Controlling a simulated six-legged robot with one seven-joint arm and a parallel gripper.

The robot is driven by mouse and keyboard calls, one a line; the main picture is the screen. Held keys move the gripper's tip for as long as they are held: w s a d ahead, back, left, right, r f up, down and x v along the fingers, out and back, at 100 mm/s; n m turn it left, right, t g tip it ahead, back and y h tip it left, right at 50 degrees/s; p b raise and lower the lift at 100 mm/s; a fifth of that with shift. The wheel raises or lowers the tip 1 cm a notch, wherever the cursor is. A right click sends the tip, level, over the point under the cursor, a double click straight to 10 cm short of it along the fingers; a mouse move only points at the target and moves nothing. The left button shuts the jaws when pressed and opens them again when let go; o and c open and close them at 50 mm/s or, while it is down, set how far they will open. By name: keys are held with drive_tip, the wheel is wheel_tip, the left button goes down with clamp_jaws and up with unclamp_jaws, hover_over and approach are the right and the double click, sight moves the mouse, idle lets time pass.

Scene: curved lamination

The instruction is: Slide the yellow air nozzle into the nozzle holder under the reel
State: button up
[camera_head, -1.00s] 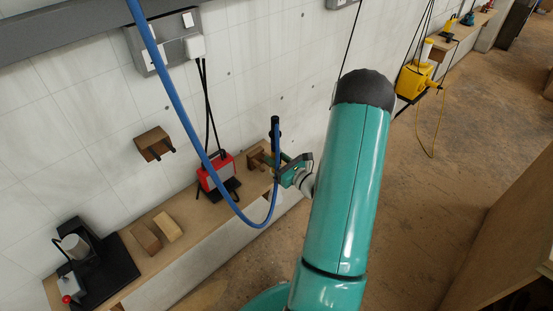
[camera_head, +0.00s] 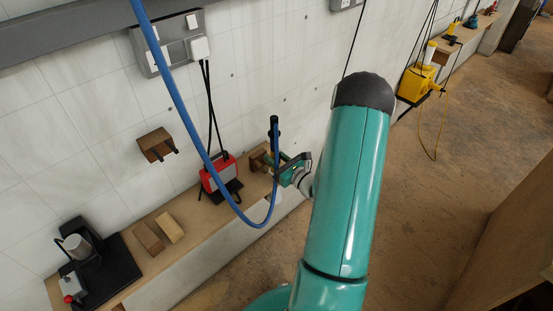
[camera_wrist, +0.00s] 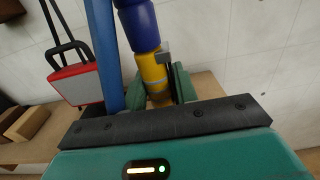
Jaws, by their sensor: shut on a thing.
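The yellow air nozzle (camera_wrist: 153,72) stands upright between the fingers of my gripper (camera_wrist: 160,93) in the wrist view, with a dark blue fitting above it. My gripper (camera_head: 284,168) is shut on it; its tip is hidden. The blue hose (camera_head: 176,92) loops down and up to the nozzle's side. A wooden bracket with two dark prongs (camera_head: 157,145) is on the wall, left of my gripper. Another wooden piece (camera_head: 258,158) is right behind my gripper. I cannot tell for certain which is the nozzle holder. The reel is not in view.
A red and grey device (camera_head: 219,176) with black cords stands on the wooden shelf (camera_head: 197,213), left of my gripper. Open floor (camera_head: 420,200) is at right.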

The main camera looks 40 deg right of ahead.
drive_tip(key=shift+w, duration=0.2)
drive_tip(key=shift+w, duration=0.6)
drive_tip(key=shift+w, duration=0.15)
idle(0.4)
drive_tip(key=shift+w, duration=0.55)
drive_tip(key=shift+w, duration=0.1)
drive_tip(key=shift+w+a, duration=0.1)
drive_tip(key=shift+w, duration=0.45)
drive_tip(key=shift+w, duration=0.1)
idle(0.3)
drive_tip(key=shift+w, duration=0.3)
drive_tip(key=shift+f, duration=0.1)
idle(0.6)
